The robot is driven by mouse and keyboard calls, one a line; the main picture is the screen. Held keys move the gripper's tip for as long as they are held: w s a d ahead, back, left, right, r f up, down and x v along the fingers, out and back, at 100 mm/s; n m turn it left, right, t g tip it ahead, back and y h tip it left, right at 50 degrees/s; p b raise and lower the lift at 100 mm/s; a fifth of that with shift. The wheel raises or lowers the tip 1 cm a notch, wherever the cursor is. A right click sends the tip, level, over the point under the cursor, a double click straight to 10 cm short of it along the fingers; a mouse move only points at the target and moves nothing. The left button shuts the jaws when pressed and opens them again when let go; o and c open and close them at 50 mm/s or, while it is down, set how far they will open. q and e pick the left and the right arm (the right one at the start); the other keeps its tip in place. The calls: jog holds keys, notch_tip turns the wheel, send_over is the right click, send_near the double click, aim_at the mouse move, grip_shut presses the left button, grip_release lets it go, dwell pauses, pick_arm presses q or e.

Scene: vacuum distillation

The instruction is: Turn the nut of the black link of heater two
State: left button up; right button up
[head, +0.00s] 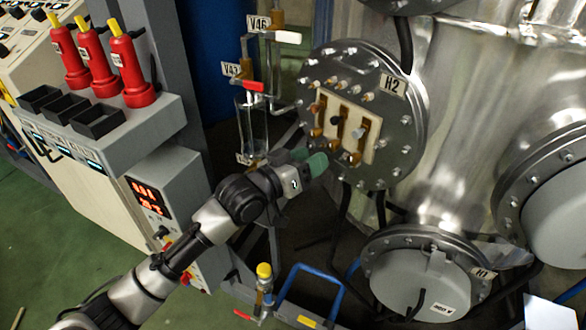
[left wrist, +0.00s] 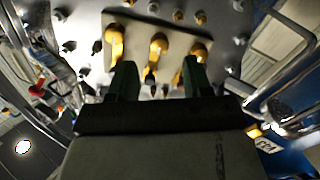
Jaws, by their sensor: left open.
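Heater two is the round bolted flange (head: 412,108) labelled H2 on the metal vessel. A pale plate (head: 347,112) on it carries three brass links with small nuts. The middle link (head: 336,121) looks dark at its nut; I cannot tell surely which link is the black one. My left gripper (head: 308,160) is just below the plate, pointing at the flange. In the left wrist view its two dark green fingers (left wrist: 158,80) are spread apart, with the middle brass link (left wrist: 157,45) between and beyond them. Nothing shows held. Any contact is unclear.
Heater one, a flange (head: 415,285) labelled H1, is below. Glass tubing with valves V46 (head: 259,22) and V43 (head: 232,69) stands left of the flange. Cables hang under the flange.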

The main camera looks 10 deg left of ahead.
pick_arm(q)
jog(key=v, duration=0.5)
jog(key=shift+s+a, duration=0.15)
